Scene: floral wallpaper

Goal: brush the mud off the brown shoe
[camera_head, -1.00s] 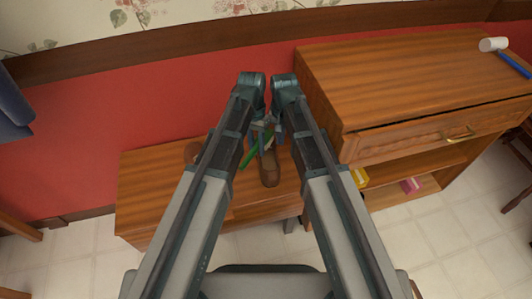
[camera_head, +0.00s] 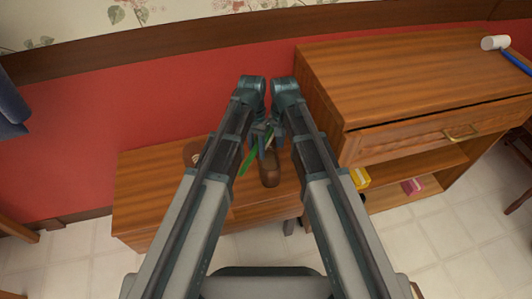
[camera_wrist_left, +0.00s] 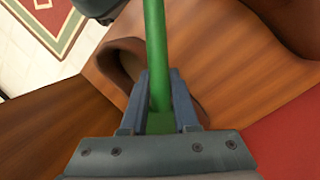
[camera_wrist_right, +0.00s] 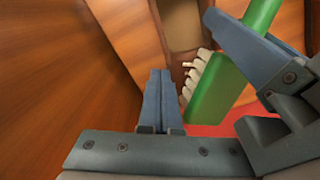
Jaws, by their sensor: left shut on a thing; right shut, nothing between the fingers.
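The brown shoe (camera_head: 270,174) lies on the low wooden bench between my two arms, its far part hidden under the grippers. Part of its opening shows in the left wrist view (camera_wrist_left: 120,62). My left gripper (camera_head: 262,136) is shut on the green brush (camera_head: 249,159), gripping its handle (camera_wrist_left: 156,45). The brush head (camera_wrist_right: 215,92) with whitish bristles shows in the right wrist view, near the shoe; I cannot tell whether they touch. My right gripper (camera_wrist_right: 160,100) is shut and empty, close beside the brush head. I cannot make out any mud.
The bench (camera_head: 140,195) has bare room at left, with a round brown thing (camera_head: 193,152) on it. A taller wooden cabinet (camera_head: 400,70) stands at right with a white-and-blue hammer-like tool (camera_head: 494,43) on top. Yellow (camera_head: 360,177) and pink (camera_head: 411,186) items lie on its shelves.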

